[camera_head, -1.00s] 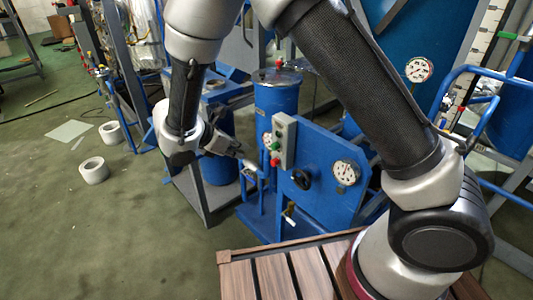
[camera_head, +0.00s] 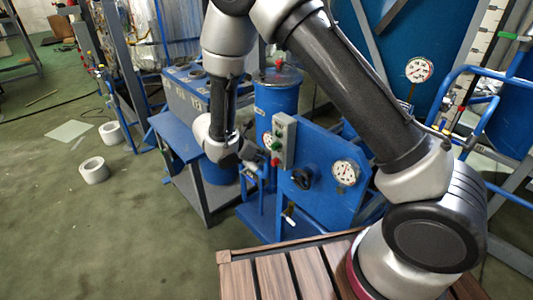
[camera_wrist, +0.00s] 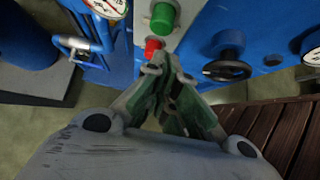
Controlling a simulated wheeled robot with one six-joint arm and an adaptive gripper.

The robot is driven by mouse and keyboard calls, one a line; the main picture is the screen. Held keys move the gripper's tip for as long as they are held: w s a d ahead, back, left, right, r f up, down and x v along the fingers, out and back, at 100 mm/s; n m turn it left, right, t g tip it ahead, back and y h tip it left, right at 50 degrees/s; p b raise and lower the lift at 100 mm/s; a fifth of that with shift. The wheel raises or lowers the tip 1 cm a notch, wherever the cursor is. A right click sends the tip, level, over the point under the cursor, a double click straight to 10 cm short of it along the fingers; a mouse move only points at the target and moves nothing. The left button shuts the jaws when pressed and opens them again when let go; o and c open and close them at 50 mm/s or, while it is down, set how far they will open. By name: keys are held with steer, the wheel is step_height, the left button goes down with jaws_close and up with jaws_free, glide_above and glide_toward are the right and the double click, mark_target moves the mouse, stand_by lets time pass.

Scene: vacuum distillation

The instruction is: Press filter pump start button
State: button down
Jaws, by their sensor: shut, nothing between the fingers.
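The grey control box (camera_head: 288,142) is fixed to the left edge of the blue pump panel. It carries a green button (camera_head: 277,146) above a red button (camera_head: 275,162) on its left face. In the wrist view the green button (camera_wrist: 163,17) is at the top and the red button (camera_wrist: 153,45) is below it. My gripper (camera_wrist: 162,68) is shut and empty. Its fingertips point at the box and appear just below the red button; I cannot tell whether they touch. In the head view my gripper (camera_head: 251,153) is just left of the box, partly hidden by my wrist.
A black handwheel (camera_head: 303,179) and a pressure gauge (camera_head: 345,173) are on the panel right of the box. A blue cylinder (camera_head: 277,97) stands behind. A blue bench (camera_head: 174,134) is to the left. White rolls (camera_head: 94,170) lie on open floor further left.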

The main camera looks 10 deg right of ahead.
steer(key=shift+w+d, duration=0.3)
steer(key=shift+d, duration=0.25)
steer(key=shift+w+d, duration=0.25)
steer(key=shift+d, duration=0.3)
steer(key=shift+w+d+r, duration=0.1)
steer(key=shift+w+d, duration=0.15)
steer(key=shift+d, duration=0.2)
steer(key=shift+w+d+r, duration=0.1)
steer(key=shift+w+d, duration=0.15)
steer(key=shift+d, duration=0.2)
steer(key=shift+f, duration=0.1)
steer(key=s+a+f+v, duration=0.1)
steer(key=a+f+v, duration=0.1)
steer(key=v, duration=1.1)
steer(key=shift+a, duration=0.15)
